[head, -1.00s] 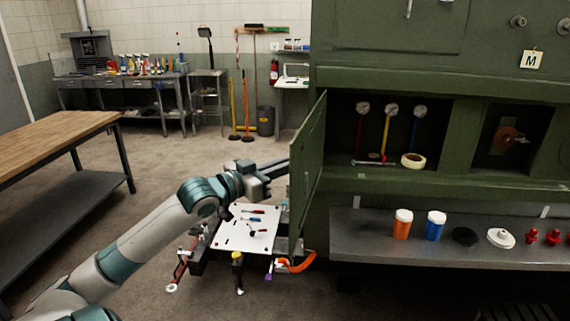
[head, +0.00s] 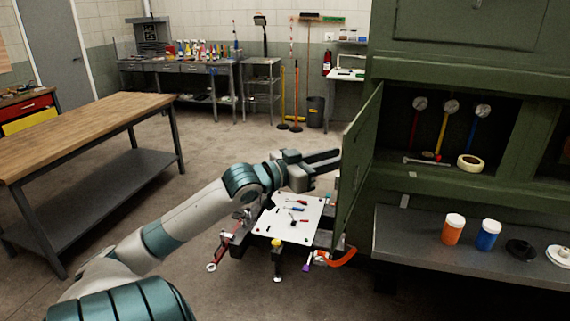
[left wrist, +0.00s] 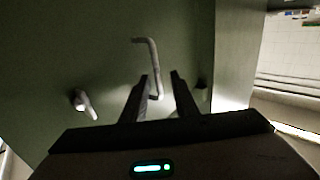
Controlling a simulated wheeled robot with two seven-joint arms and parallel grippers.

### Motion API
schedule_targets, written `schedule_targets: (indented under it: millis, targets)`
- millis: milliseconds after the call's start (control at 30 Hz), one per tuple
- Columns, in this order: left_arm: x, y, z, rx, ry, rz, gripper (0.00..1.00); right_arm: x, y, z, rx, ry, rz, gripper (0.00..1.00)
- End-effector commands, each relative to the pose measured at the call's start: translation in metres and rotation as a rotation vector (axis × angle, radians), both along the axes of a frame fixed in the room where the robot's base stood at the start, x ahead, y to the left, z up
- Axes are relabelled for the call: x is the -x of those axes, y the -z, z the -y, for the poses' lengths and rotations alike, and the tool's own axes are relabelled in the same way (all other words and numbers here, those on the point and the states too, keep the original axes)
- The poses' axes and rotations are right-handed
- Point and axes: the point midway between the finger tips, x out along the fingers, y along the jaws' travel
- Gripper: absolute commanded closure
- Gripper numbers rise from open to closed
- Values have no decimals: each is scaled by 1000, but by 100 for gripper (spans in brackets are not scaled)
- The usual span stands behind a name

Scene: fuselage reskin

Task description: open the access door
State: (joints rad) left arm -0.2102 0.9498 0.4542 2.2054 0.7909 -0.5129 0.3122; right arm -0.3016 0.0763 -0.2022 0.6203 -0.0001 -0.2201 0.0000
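The access door (head: 358,168) is a green panel on the left side of the green fuselage bay. It stands swung out from the opening, seen nearly edge-on in the head view. My left gripper (head: 338,160) is at the door's outer face. In the left wrist view the door's face (left wrist: 60,60) fills most of the picture, with a bent grey handle (left wrist: 152,58) on it. The left gripper's fingers (left wrist: 160,92) are apart, with the handle's lower end between them. I cannot tell whether they touch it. A small latch (left wrist: 84,104) sits to the left. My right gripper is out of view.
Gauges (head: 451,104) and a tape roll (head: 471,162) are inside the open bay. A grey shelf (head: 420,228) below holds an orange jar (head: 453,230) and a blue jar (head: 488,235). A low tool cart (head: 292,228) stands beneath my arm. A wooden bench (head: 90,128) is left.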

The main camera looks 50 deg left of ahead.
Motion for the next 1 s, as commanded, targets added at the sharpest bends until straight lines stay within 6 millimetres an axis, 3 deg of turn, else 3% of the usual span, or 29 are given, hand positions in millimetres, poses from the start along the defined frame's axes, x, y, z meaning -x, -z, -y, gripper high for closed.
schedule_targets:
  millis: [1000]
  targets:
    - [113, 4, -18, 2, 0, -3, 74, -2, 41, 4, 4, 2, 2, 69]
